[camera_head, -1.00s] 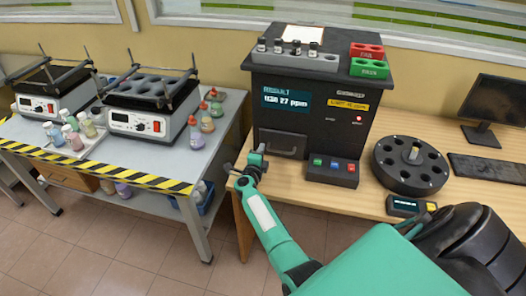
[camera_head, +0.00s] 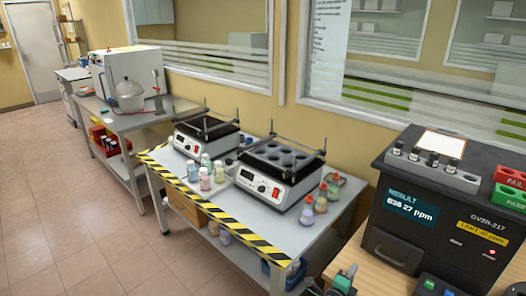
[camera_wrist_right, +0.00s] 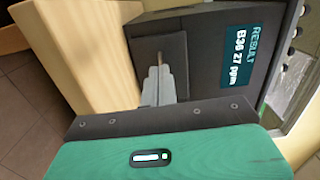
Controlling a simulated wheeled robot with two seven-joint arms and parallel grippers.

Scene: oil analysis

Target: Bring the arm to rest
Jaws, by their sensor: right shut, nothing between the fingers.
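My right gripper (camera_head: 314,287) shows only in part at the bottom edge of the head view, just left of the dark analyser (camera_head: 405,215). In the right wrist view its narrow fingers (camera_wrist_right: 159,68) are together with nothing held, in front of the analyser's dark drawer-like panel (camera_wrist_right: 150,50). I cannot tell whether they touch it. Most of the right arm is out of the head view. My left gripper is not in view.
The analyser stands on a wooden table (camera_head: 350,262), with several small vials on top beside red and green racks (camera_head: 510,196). Left of it, a grey bench (camera_head: 340,205) carries two shakers (camera_head: 280,175) and several bottles. Tiled floor (camera_head: 70,220) is clear at the left.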

